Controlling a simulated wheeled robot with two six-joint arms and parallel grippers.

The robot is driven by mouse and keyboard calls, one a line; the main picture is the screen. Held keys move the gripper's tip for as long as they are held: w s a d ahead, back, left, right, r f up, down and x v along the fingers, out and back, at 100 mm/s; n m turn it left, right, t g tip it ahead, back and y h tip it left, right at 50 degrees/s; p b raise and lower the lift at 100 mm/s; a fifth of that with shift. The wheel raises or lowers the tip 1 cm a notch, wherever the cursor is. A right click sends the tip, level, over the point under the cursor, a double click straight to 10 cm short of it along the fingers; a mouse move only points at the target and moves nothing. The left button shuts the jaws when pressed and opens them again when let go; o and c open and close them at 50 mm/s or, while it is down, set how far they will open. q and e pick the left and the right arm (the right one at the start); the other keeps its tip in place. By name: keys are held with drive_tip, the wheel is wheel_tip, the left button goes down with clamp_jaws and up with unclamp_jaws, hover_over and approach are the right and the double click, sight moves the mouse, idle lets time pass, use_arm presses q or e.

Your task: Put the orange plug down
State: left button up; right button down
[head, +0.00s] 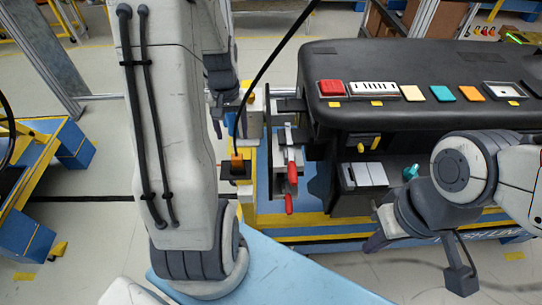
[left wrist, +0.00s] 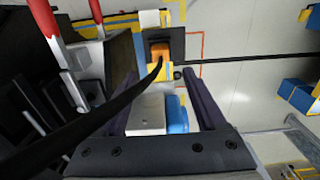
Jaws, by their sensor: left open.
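The orange plug (head: 237,163) stands on a small dark square holder (head: 234,174) at the side of the dashboard stand; a black cable rises from it. In the left wrist view the plug (left wrist: 160,50) sits within the dark square, beyond my fingertips. My left gripper (head: 230,125) is above the plug, partly hidden by my own arm. In the left wrist view its two dark fingers (left wrist: 160,82) are apart, with no plug between them. My right gripper (head: 382,235) is low at the right, away from the plug; its fingers are not clear.
The black dashboard (head: 400,70) carries coloured switches. Red-handled tools (head: 290,175) hang beside the holder, close to the plug. The cable (left wrist: 110,110) crosses the left wrist view past the fingers. A blue-and-yellow bench (head: 40,190) stands at the left; floor lies between.

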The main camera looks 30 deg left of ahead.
use_arm(q)
drive_tip(key=s+d+r+m, duration=0.1)
drive_tip(key=d+r+m, duration=0.25)
drive_tip(key=d, duration=0.65)
drive_tip(key=s+d+r+m, duration=0.2)
drive_tip(key=d+r+m, duration=0.15)
drive_tip(key=d, duration=0.75)
drive_tip(key=s+d+r+m+h, duration=0.1)
drive_tip(key=s+d+r+m, duration=0.1)
drive_tip(key=s+d+m, duration=0.4)
drive_tip(key=s+d, duration=0.3)
drive_tip(key=s, duration=0.4)
drive_tip(key=shift+d+m, duration=0.3)
drive_tip(key=shift+d, duration=0.05)
wheel_tip(320, 180, down, 4)
drive_tip(key=b, duration=0.3)
drive_tip(key=shift+r+b, duration=0.15)
drive_tip(key=shift+b, duration=0.15)
